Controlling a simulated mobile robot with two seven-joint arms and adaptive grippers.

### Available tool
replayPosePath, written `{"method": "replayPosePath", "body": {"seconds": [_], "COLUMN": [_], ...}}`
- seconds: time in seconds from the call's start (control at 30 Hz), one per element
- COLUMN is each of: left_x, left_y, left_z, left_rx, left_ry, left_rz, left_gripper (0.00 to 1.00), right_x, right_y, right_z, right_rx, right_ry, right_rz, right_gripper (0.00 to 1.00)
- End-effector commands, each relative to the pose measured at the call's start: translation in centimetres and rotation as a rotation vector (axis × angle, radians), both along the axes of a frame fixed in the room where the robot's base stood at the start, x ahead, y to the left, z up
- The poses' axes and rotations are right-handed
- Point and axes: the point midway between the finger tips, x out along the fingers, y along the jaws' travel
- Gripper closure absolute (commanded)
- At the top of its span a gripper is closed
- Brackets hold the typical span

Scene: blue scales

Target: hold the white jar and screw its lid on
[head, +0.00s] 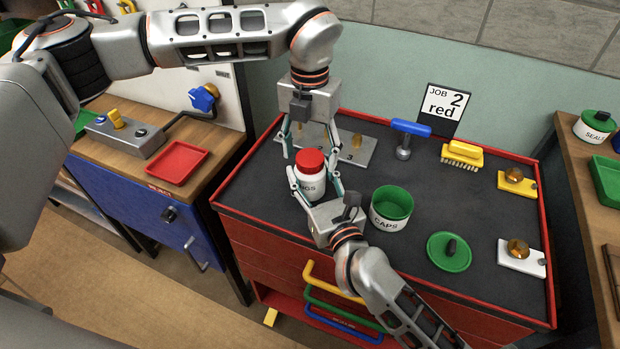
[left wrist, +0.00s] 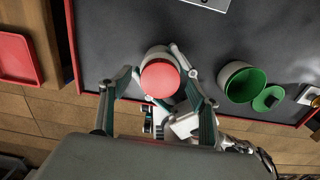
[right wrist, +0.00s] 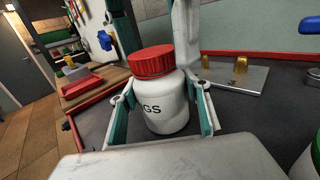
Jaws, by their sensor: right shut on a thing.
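The white jar (head: 310,185) stands upright on the dark top of the red cabinet, with part of its lettering showing. The red lid (head: 310,160) sits on the jar's mouth; I cannot tell how tight it is. My right gripper (right wrist: 160,98) is shut on the jar's body, one finger on each side, from the near side. My left gripper (left wrist: 157,66) points down from above. Its fingers are spread on both sides of the lid, with a gap visible at the left in the left wrist view.
A green-lined CAPS tub (head: 391,208) stands close right of my right gripper, with a green lid (head: 449,251) beyond it. A metal plate with brass pegs (head: 357,150) lies behind the jar. A blue-handled tool (head: 410,128), yellow brush (head: 462,155) and JOB 2 red sign (head: 444,106) stand farther back.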

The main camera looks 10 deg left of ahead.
Motion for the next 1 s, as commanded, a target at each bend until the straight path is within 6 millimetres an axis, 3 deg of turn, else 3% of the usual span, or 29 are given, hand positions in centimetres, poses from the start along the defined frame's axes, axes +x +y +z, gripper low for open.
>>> {"method": "replayPosePath", "body": {"seconds": [0.37,0.8,1.0], "left_x": [0.0,0.1,0.0], "left_y": [0.0,0.0,0.0], "left_z": [0.6,8.6,11.2], "left_rx": [0.0,0.0,0.001], "left_ry": [-0.001,-0.005,-0.002], "left_rz": [0.0,0.001,0.001], "left_gripper": [0.39,0.39,0.39], "right_x": [0.0,0.0,0.0], "right_y": [0.0,0.0,0.0], "right_z": [-0.1,-0.1,-0.1], "right_rx": [-0.001,-0.001,-0.001], "right_ry": [0.001,0.001,0.001], "right_rz": [0.0,0.0,0.0], "right_gripper": [1.0,1.0,1.0]}}
